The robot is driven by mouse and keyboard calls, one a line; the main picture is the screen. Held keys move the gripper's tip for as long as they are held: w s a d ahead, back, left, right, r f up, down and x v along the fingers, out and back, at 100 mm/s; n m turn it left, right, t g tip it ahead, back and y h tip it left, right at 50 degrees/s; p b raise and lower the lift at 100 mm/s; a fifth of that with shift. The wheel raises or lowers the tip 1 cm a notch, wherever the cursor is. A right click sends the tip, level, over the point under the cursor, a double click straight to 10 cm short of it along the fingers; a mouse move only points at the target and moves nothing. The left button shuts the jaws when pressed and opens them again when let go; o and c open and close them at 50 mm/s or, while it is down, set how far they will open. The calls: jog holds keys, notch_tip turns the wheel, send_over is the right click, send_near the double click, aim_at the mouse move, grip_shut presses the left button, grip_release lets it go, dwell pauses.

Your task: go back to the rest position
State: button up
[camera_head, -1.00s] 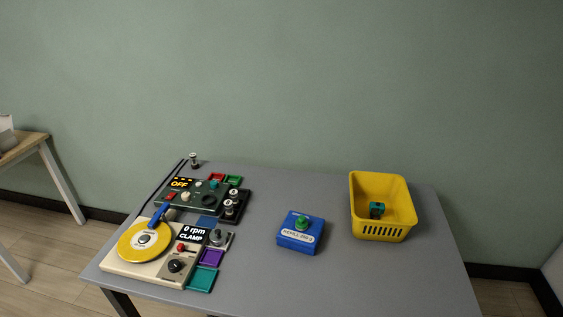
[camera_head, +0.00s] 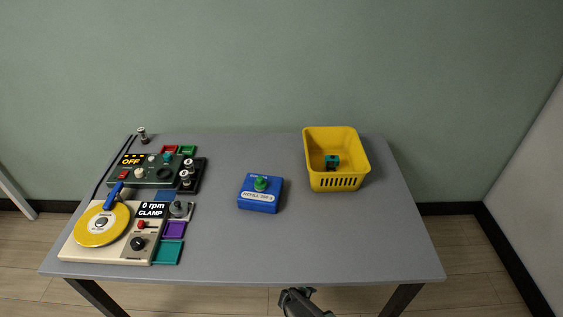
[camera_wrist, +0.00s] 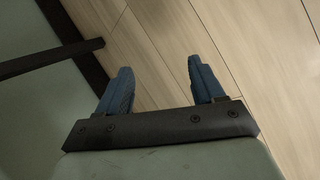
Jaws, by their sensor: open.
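My gripper (camera_head: 297,293) shows at the bottom edge of the head view, just in front of the table's front edge and clear of everything on it. In the wrist view my gripper (camera_wrist: 160,88) has its two blue fingers spread apart with nothing between them.
The grey table (camera_head: 300,245) carries a turntable device (camera_head: 115,230), a dark control box (camera_head: 145,170), a blue box with a green knob (camera_head: 260,195) and a yellow basket (camera_head: 336,182) holding a small teal-and-dark item (camera_head: 332,161). The table's front middle is clear.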

jog(key=s+d+r+m+g+h, duration=0.1)
jog(key=s+d+r+m+g, duration=0.15)
jog(key=s+d, duration=0.35)
jog(key=s+r+m+g+y, duration=0.3)
jog(key=s+r+m+g, duration=0.1)
jog(key=s, duration=0.6)
jog(key=s+r+m+g+y, duration=0.2)
jog(key=s+r+m+g, duration=0.2)
jog(key=s, duration=0.6)
jog(key=shift+s+r+m+y, duration=0.35)
jog(key=shift+s+r+y, duration=0.05)
jog(key=shift+r, duration=0.55)
jog(key=shift+d+g, duration=0.1)
jog(key=shift+g, duration=0.15)
